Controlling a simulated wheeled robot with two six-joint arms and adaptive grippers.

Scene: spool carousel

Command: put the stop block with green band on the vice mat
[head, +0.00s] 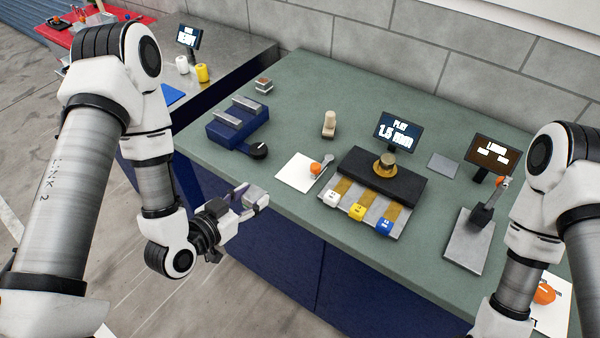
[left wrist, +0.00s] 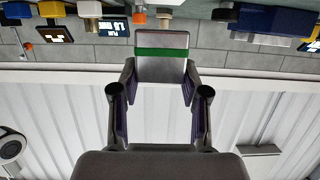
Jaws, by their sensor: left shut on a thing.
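My left gripper (head: 247,205) is shut on the stop block with green band (left wrist: 162,52). In the left wrist view the block is a grey piece with a green stripe, held between the two fingertips (left wrist: 160,80). In the head view the block (head: 256,196) is held in front of the green bench's front edge, clear of the benchtop. A blue vice-like fixture (head: 222,134) with grey bars stands on the bench's left part. A flat grey pad (head: 443,166) lies at the back right; I cannot tell whether it is the vice mat. My right gripper is out of view.
A white sheet (head: 291,180) with an orange knob (head: 315,168) and a wrench lies mid-bench. Beside it is a black fixture (head: 354,162) with white, yellow and blue pieces in front. A second banded block (head: 264,86) stands at the back left. Screens stand behind.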

